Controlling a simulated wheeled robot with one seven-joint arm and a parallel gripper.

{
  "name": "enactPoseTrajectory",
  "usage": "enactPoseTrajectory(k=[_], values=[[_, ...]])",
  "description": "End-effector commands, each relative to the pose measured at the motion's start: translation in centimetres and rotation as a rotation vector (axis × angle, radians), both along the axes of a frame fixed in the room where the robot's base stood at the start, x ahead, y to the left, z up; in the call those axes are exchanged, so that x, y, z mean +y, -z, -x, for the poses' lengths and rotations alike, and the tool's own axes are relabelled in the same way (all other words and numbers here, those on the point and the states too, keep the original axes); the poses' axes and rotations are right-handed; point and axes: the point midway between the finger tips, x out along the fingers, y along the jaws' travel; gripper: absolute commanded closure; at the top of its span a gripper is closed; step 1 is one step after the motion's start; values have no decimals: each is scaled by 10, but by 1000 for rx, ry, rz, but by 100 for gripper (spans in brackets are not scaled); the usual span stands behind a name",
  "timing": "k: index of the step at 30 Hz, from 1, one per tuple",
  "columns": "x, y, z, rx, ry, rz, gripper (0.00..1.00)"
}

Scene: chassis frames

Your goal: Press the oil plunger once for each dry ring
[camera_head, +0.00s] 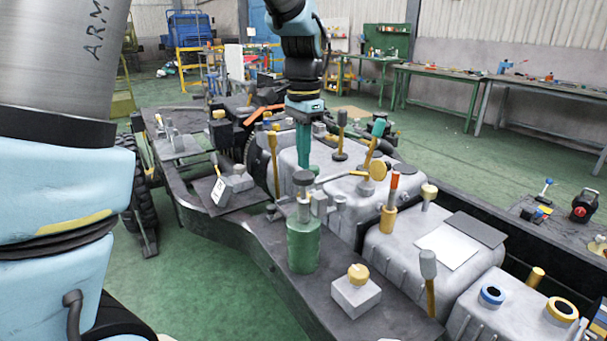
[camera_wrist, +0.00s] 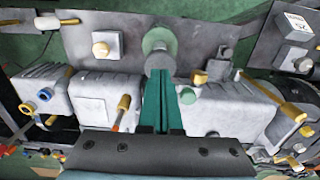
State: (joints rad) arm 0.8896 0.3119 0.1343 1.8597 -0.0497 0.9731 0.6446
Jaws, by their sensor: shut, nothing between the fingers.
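A green oil pot (camera_head: 303,248) with a grey plunger knob (camera_head: 303,178) on top stands upright on the dark chassis plate. In the wrist view the grey knob (camera_wrist: 158,62) covers part of the green pot (camera_wrist: 157,38). My gripper (camera_head: 304,168) has teal fingers closed together and empty, pointing down. Its tips (camera_wrist: 160,76) appear right beside or above the knob; contact cannot be told. A blue ring (camera_head: 492,295) and a yellow ring (camera_head: 562,310) sit on a grey tank at the right. Whether they are dry or oiled cannot be told.
A grey block with a yellow knob (camera_head: 358,273) stands right of the pot. Grey tanks (camera_head: 395,250) with upright yellow, orange and grey-topped levers stand behind it. A white sheet (camera_head: 448,245) lies on a tank. A white tag (camera_head: 219,190) is at the left.

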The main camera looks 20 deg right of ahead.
Motion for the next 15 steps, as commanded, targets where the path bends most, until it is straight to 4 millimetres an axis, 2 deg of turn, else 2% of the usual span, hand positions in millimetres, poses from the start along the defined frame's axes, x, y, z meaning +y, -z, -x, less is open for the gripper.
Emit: enactPoseTrajectory(k=[15], values=[[0,3,0,0,0,0,100]])
